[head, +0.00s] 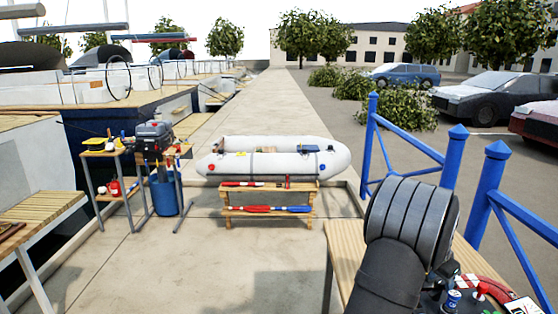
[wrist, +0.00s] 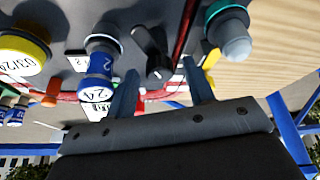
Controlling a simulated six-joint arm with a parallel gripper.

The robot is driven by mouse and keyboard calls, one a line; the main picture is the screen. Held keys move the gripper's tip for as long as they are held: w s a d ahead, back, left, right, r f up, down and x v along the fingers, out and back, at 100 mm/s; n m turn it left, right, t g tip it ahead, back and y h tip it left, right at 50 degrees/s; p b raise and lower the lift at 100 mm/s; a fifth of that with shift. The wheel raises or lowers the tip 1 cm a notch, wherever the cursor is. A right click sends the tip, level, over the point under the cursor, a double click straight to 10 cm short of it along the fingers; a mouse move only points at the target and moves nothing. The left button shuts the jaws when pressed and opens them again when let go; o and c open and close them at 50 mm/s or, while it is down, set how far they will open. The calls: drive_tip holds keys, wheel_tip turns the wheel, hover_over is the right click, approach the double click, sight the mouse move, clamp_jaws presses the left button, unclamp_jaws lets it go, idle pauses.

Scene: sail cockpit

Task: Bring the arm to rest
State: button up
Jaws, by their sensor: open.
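My gripper (wrist: 159,68) shows in the wrist view with its two blue-grey fingers apart. A black knob (wrist: 152,55) on a grey panel (wrist: 205,12) shows between the fingertips; I cannot tell whether they touch it. Nothing is seen held. In the head view my arm comes in at the lower right over a wooden table (head: 340,240) and hides the gripper.
Near the fingers are a blue-and-white piece marked 24 (wrist: 98,70), a yellow-rimmed one (wrist: 22,55) and a teal-rimmed knob (wrist: 228,30). Blue railings (head: 485,190) stand right of the table. An inflatable boat (head: 240,163) and open quay lie beyond.

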drive_tip(key=v, duration=1.8)
drive_tip(key=x, duration=1.8)
drive_tip(key=shift+s+n, duration=0.1)
drive_tip(key=shift+n, duration=0.4)
drive_tip(key=shift+s+d+n+t+y, duration=0.1)
drive_tip(key=shift+n+t+y, duration=0.3)
drive_tip(key=shift+n, duration=0.75)
drive_tip(key=shift+n+t+y, duration=0.1)
drive_tip(key=shift+n+t, duration=0.5)
drive_tip(key=shift+n, duration=0.55)
drive_tip(key=shift+d+n+t+y, duration=0.1)
drive_tip(key=shift+n+t+y, duration=0.35)
drive_tip(key=shift+n, duration=1.15)
drive_tip(key=shift+d+n+t+y, duration=0.15)
drive_tip(key=shift+n+y, duration=0.5)
drive_tip(key=shift+n, duration=0.95)
drive_tip(key=shift+v, duration=2.4)
